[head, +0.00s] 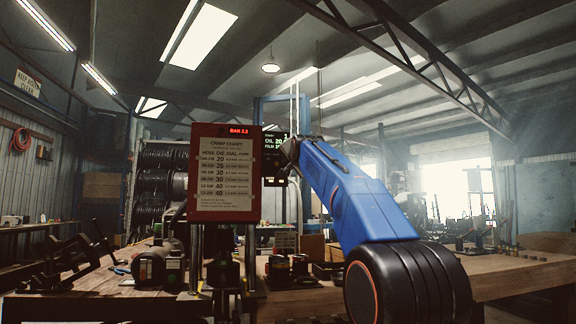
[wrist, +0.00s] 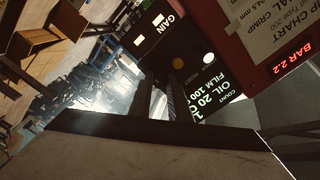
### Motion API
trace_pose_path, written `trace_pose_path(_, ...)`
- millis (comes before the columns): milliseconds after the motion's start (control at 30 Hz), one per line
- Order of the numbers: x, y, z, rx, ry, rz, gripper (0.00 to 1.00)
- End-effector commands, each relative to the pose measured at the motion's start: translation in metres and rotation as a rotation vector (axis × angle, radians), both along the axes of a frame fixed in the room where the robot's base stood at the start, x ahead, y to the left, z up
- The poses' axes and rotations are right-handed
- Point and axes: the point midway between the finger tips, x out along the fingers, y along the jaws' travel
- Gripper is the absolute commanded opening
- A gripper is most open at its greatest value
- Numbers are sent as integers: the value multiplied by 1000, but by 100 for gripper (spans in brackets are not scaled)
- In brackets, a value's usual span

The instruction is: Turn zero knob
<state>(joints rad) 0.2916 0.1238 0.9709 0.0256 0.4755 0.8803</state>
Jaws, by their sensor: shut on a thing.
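A dark panel box (head: 276,182) with a lit display stands right of the red crimp chart box in the head view. My gripper (wrist: 176,72) reaches the panel's face between the GAIN label and the display. It is shut on a small dark knob there. The fingers mostly hide the knob and I cannot read its label. In the head view my gripper (head: 290,152) is at the panel's right edge.
The red box with the crimp chart (head: 225,175) and a BAR 2.2 readout stands close beside the panel. It also borders the gripper's space in the wrist view (wrist: 262,35). A wooden bench (head: 510,275) holds tools and small parts. Hose reels (head: 160,175) stand behind at left.

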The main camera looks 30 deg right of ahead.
Motion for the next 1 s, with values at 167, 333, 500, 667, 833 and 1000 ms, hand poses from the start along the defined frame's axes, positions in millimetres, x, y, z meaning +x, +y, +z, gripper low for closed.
trace_pose_path(167,0,0,-1,-108,33,-1,0)
trace_pose_path(333,0,-1,-1,-221,66,-1,0)
trace_pose_path(500,0,-1,-1,-319,95,0,0)
trace_pose_path(667,0,-1,-2,-383,113,0,0)
trace_pose_path(833,0,-1,-2,-417,123,0,0)
trace_pose_path(1000,0,-1,-2,-428,126,0,0)
